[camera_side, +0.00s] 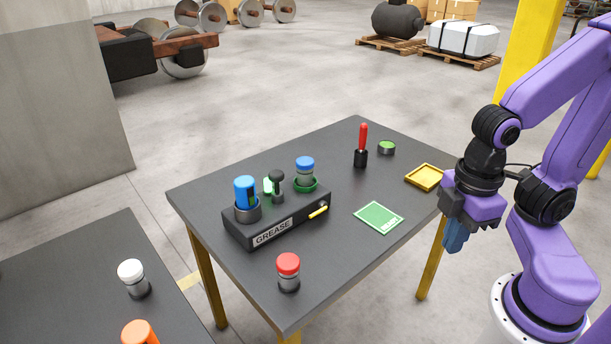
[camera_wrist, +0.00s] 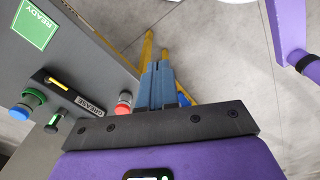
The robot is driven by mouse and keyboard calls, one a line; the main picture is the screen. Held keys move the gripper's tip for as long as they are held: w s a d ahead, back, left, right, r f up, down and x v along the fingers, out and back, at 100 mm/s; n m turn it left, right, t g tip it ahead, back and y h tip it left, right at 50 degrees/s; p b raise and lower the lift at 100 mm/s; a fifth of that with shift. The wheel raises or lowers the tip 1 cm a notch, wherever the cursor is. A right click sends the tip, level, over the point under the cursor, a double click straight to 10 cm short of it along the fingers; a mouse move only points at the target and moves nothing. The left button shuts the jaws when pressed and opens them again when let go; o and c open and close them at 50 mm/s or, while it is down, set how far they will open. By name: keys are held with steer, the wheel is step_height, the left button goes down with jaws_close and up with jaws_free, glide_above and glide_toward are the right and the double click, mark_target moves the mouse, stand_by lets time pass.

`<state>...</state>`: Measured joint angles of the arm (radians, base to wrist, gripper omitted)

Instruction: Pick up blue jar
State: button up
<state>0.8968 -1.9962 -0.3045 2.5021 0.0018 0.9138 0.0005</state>
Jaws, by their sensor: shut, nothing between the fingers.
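A grey jar with a blue lid (camera_side: 305,165) stands upright in a green ring at the right end of the black GREASE rack (camera_side: 286,226). A taller bright blue container (camera_side: 244,190) stands in a grey cup at the rack's left end. My gripper (camera_side: 454,243) is shut and empty, pointing down beyond the table's right edge, well to the right of both. In the wrist view, its blue fingers (camera_wrist: 158,82) are together over the floor. The blue-lidded jar (camera_wrist: 21,112) shows at the lower left there, by the rack (camera_wrist: 77,95).
A red-lidded jar (camera_side: 288,270) stands at the table's near edge. A dark green-black lever (camera_side: 277,184) rises between the blue items.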

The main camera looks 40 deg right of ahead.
steer(key=o, duration=1.5)
steer(key=shift+c, duration=0.2)
steer(key=w+a+f+m+t+y, duration=0.25)
steer(key=w+a+f+m, duration=0.25)
steer(key=w+a, duration=0.45)
steer(key=m+t+h, duration=0.7)
steer(key=m+t, duration=0.4)
glide_toward(310, 168)
steer(key=shift+g+y, duration=0.25)
steer(key=x, duration=0.9)
steer(key=shift+w+d+r, duration=0.1)
steer(key=shift+d+r, duration=0.05)
steer(key=shift+r, duration=0.15)
steer(key=shift+x, duration=2.65)
